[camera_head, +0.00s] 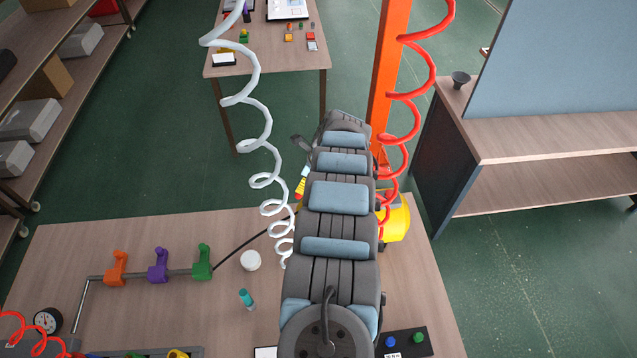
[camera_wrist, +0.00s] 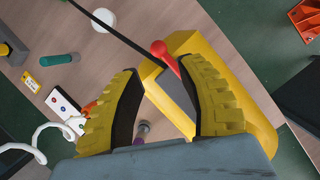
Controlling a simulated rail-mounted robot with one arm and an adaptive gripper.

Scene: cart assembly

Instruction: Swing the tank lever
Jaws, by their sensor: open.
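The yellow tank (camera_head: 397,224) stands on the workbench, mostly hidden behind my arm in the head view. In the wrist view the tank (camera_wrist: 240,95) has a dark grey recessed face. The tank lever is red with a round knob (camera_wrist: 158,48) and a short stem. My gripper (camera_wrist: 161,67) is open over the tank, its yellow-and-black fingers apart. The knob shows between and just beyond the fingertips, the stem close to the right one. Whether they touch, I cannot tell.
Orange, purple and green valves (camera_head: 158,266) sit on a pipe at left. A black cable (camera_wrist: 110,30) runs towards the lever. A red coiled hose (camera_head: 410,100) hangs near an orange post (camera_head: 388,65).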

